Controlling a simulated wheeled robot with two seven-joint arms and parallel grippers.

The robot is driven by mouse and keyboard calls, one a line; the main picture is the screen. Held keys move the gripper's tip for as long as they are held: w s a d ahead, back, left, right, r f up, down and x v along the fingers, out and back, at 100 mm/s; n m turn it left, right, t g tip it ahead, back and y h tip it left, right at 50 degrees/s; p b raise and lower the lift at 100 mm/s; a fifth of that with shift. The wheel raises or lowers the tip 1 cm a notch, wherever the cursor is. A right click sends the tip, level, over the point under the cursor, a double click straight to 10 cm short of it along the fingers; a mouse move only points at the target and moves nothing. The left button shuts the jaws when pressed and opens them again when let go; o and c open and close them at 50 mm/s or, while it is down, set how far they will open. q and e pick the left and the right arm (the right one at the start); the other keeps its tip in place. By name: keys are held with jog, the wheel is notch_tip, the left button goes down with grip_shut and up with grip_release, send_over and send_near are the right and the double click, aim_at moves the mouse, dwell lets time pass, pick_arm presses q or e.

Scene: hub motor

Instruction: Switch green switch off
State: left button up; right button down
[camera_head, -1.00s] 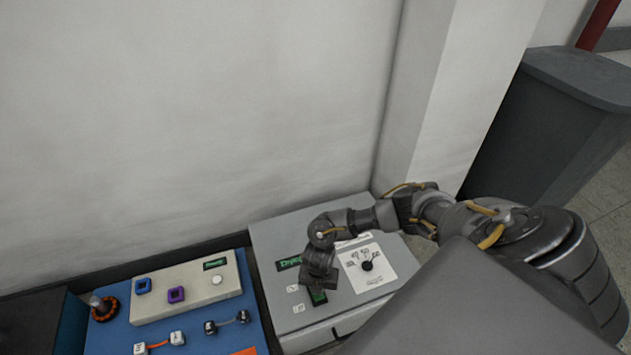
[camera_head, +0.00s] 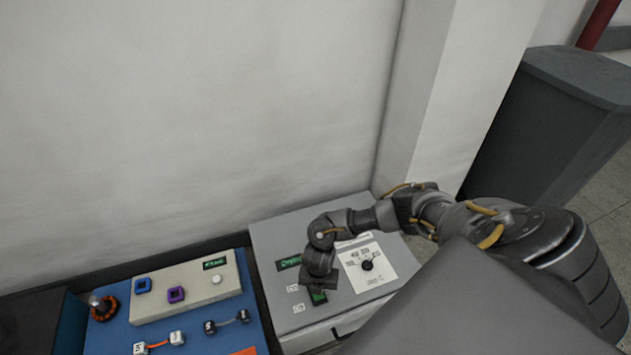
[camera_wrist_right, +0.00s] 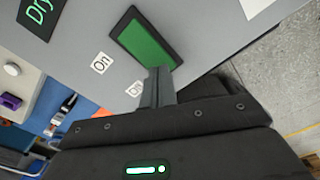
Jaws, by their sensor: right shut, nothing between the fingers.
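The green switch (camera_wrist_right: 145,40) is a green rocker in a dark frame on top of a grey box (camera_head: 270,235). In the right wrist view it lies just beyond my fingertips, near two small white labels, one reading "On" (camera_wrist_right: 101,63). My right gripper (camera_wrist_right: 160,72) is shut and empty, its tip at or just over the switch's near edge; I cannot tell if it touches. In the head view my right gripper (camera_head: 320,285) is over the box and partly covers the green switch (camera_head: 318,297). My left gripper is not in view.
A black dial (camera_head: 367,265) on a white plate sits to the right of the switch. A blue board (camera_head: 190,335) with a beige panel (camera_head: 190,290) stands to the left. The wall (camera_head: 200,120) rises behind, and a grey bin (camera_head: 560,110) stands at right.

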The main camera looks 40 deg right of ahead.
jog(key=shift+f+b, duration=0.65)
jog(key=shift+f, duration=0.2)
jog(key=shift+r, duration=0.1)
notch_tip(320, 180, up, 7)
jog(key=p, duration=0.7)
dwell(0.4)
dwell(0.4)
